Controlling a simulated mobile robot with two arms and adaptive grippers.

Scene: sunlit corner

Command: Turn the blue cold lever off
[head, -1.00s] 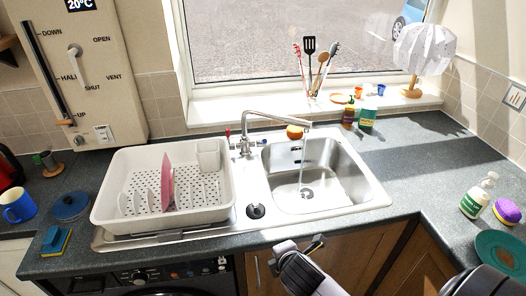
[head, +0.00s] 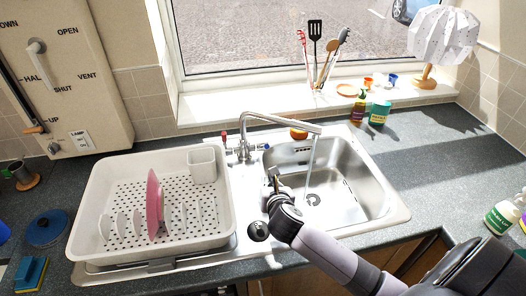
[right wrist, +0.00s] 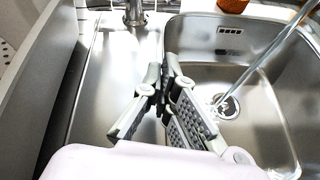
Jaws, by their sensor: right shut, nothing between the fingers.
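The chrome tap (head: 243,146) stands behind the sink, with its spout reaching right. Water (head: 311,160) runs from the spout into the basin. A red-marked lever (head: 224,137) is on the tap's left. The cold lever (head: 263,146) is on its right, small, and its blue colour is hard to make out. My right gripper (head: 272,184) is shut and empty over the basin's left edge, in front of the cold lever and apart from it. In the right wrist view the fingers (right wrist: 165,75) point toward the tap base (right wrist: 134,14); the levers are not clear there. My left gripper is not in view.
A white dish rack (head: 120,185) with a pink plate (head: 154,203) stands left of the sink. The steel basin (head: 355,185) is right of my gripper. An orange object (head: 298,134) sits behind the basin. Bottles (head: 379,113) and utensils stand by the window.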

